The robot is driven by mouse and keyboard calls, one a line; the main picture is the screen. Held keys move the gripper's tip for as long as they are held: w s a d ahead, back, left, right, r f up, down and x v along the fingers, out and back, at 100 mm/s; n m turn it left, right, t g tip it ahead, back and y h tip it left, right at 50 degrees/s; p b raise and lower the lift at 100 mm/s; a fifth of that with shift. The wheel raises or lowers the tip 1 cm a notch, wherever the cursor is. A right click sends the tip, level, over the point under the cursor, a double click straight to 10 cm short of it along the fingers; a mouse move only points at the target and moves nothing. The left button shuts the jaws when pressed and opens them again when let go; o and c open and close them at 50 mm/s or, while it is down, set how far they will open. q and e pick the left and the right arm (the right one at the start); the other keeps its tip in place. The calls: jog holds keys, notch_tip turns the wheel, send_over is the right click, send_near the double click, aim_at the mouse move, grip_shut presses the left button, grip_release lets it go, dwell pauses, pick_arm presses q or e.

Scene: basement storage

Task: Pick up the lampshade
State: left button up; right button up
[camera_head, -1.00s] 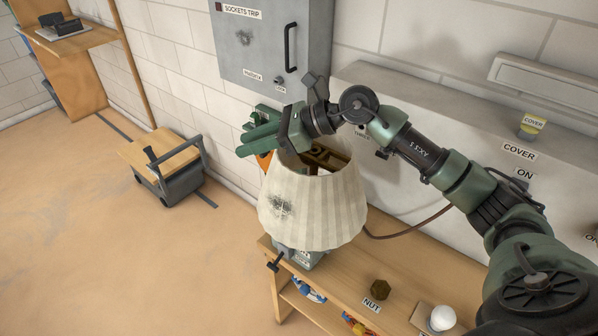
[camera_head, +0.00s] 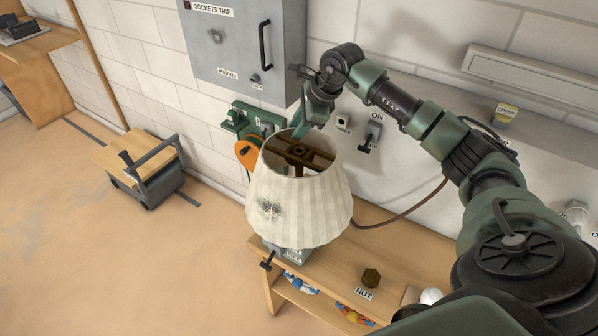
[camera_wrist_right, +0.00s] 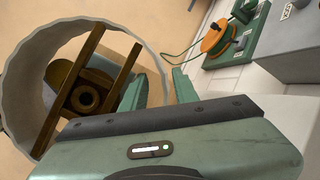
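The lampshade (camera_head: 300,213) is cream and pleated, with a dark smudge on its front left. It sits upright on a lamp on the wooden bench, and its top is open with a brown cross-shaped frame (camera_head: 297,152) inside. My right gripper (camera_head: 309,128) points down at the back of its top rim. In the right wrist view, the lampshade (camera_wrist_right: 17,80) fills the left side. The fingers of my right gripper (camera_wrist_right: 160,92) are apart, one inside the shade and one outside, with the shade wall between them. Gaps show beside the wall. My left gripper is not seen.
A nut (camera_head: 371,277) and a white bulb (camera_head: 431,296) are on the bench (camera_head: 390,238) right of the lamp. An orange reel (camera_head: 247,154) is behind the shade. A grey wall cabinet (camera_head: 243,50) hangs above. A low cart (camera_head: 140,160) stands on the floor at left.

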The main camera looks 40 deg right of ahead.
jog(key=shift+w+f, duration=0.2)
jog(key=shift+f, duration=0.25)
grip_shut()
jog(key=shift+r, duration=0.1)
dwell(1.0)
